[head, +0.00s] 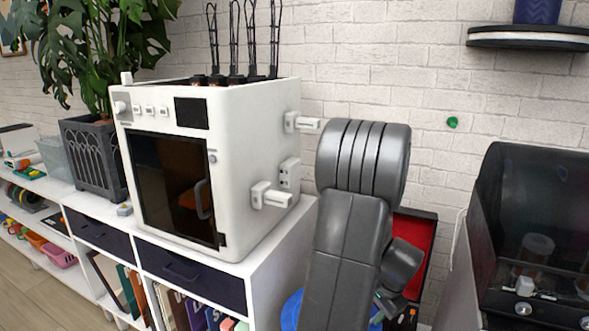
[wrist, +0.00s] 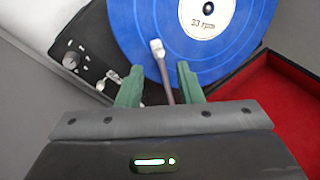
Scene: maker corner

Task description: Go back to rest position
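My gripper (wrist: 158,76) points down over a record player in the wrist view. Its two green fingers are apart, with a clear gap between them. A thin tonearm (wrist: 158,50) with a pale tip shows between the fingers in the picture; I cannot tell whether it touches either one. It reaches over a blue record (wrist: 140,18) with a white label reading 33 rpm. In the head view my arm stands in front of the player, and my gripper (head: 393,308) is small and partly hidden behind it.
The player has a black control panel (wrist: 75,62) and a red-lined case (wrist: 270,125), close around my gripper. A white 3D printer (head: 262,150) stands left of my arm. A dark-hooded machine (head: 540,215) stands to the right. A shelf (head: 528,38) hangs upper right.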

